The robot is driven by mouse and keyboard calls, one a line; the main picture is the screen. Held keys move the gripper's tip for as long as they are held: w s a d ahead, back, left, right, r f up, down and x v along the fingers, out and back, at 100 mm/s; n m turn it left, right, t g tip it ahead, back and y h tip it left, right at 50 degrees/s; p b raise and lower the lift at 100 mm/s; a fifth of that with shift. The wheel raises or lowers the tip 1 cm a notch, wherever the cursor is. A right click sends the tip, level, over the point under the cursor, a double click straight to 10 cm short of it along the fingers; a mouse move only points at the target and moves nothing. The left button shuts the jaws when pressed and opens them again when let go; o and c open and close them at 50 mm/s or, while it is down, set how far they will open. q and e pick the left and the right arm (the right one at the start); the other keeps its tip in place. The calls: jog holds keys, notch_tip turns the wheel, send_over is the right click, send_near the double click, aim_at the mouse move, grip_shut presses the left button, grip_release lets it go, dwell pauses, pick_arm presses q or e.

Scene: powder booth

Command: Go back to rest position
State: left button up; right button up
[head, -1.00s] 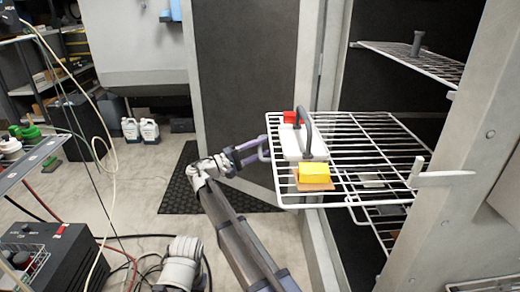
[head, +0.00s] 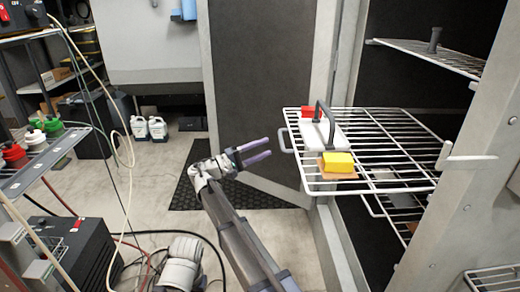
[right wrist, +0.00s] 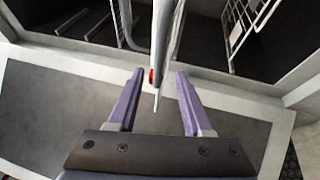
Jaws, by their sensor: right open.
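My right gripper (head: 256,152) is open and empty, with two purple fingers pointing right. It is in the middle of the head view, just left of the pulled-out wire rack (head: 390,150) and apart from its handle (head: 284,139). In the right wrist view my right gripper (right wrist: 157,100) shows its two spread fingers with nothing gripped between them; the edge of the rack shows beyond them. My left gripper is not in view.
On the rack lie a white plate with a dark handle (head: 325,125), a red block (head: 312,112) and a yellow block (head: 338,162). A shelf with bottles (head: 35,138) and a black box (head: 75,250) stand at left. Hoses and cables cross the floor.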

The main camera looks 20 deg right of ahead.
jog(key=s+d+f+g+y, duration=0.1)
jog(key=s+d+f+y, duration=0.2)
jog(key=s+f+y, duration=0.35)
jog(key=s+d+f+g+y, duration=0.1)
jog(key=s+d+f+y, duration=0.15)
jog(key=s+f, duration=0.6)
jog(key=s+a+f+m+y, duration=0.3)
jog(key=s+a+f+y, duration=0.8)
jog(key=s, duration=0.1)
jog(key=s+a+r+n+p, duration=0.1)
jog(key=a+r+p, duration=0.2)
jog(key=r+p, duration=0.4)
jog(key=s+a+r+n+g+h+p, duration=0.1)
jog(key=a+r+p, duration=0.3)
jog(key=r+p, duration=0.4)
jog(key=s+a+r+n+p, duration=0.2)
jog(key=s+a+r+p, duration=0.1)
jog(key=r+p, duration=0.5)
jog(key=shift+s+a, duration=0.2)
jog(key=shift+a, duration=0.55)
